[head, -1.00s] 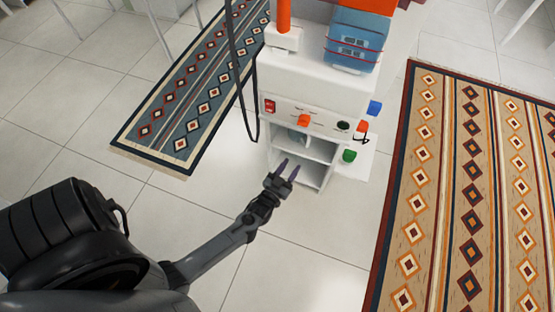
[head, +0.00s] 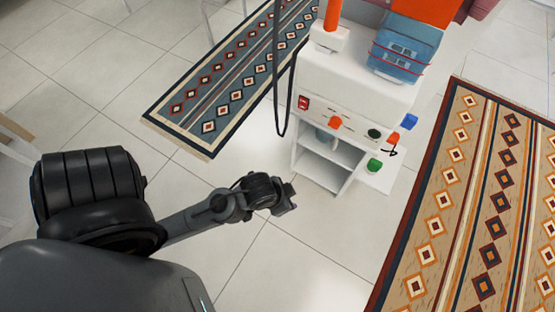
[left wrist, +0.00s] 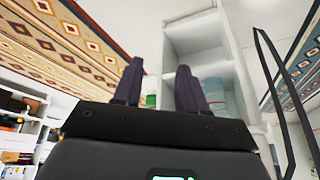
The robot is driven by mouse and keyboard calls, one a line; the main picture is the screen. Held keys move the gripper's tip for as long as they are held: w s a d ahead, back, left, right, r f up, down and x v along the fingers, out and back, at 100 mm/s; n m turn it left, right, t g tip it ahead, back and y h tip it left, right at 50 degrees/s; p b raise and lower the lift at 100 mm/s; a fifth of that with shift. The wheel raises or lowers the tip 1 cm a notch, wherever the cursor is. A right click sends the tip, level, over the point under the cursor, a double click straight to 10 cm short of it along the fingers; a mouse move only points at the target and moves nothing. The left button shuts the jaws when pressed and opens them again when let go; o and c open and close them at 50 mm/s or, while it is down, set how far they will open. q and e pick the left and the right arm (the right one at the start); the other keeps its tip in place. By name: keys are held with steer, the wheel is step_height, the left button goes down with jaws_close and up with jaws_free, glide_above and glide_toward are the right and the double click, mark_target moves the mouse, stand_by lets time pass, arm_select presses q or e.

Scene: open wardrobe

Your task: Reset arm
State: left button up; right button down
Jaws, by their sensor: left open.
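My left arm comes in from the left in the head view, with its gripper (head: 284,202) low in front of a white cabinet (head: 352,100). Its fingers are mostly hidden there behind the wrist. In the left wrist view the two dark purple fingers (left wrist: 158,90) stand apart with nothing between them, so the gripper is open and empty. The cabinet's open shelves (left wrist: 196,38) show beyond the fingertips. My right gripper is in neither view.
A blue package (head: 402,50) sits on top. A black cable (head: 281,80) hangs beside it. A blue rug (head: 235,80) and a tan rug (head: 480,200) flank it. The floor between is clear.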

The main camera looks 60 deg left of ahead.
arm_select(q)
steer(key=s, duration=0.1)
steer(key=s+r, duration=0.1)
steer(key=s+r+g, duration=0.1)
steer(key=shift+s+d, duration=0.2)
step_height(320, 180, up, 62)
steer(key=p, duration=6.1)
steer(key=shift+f+p, duration=0.25)
steer(key=shift+p, duration=0.05)
steer(key=shift+f, duration=0.1)
steer(key=shift+o, duration=0.4)
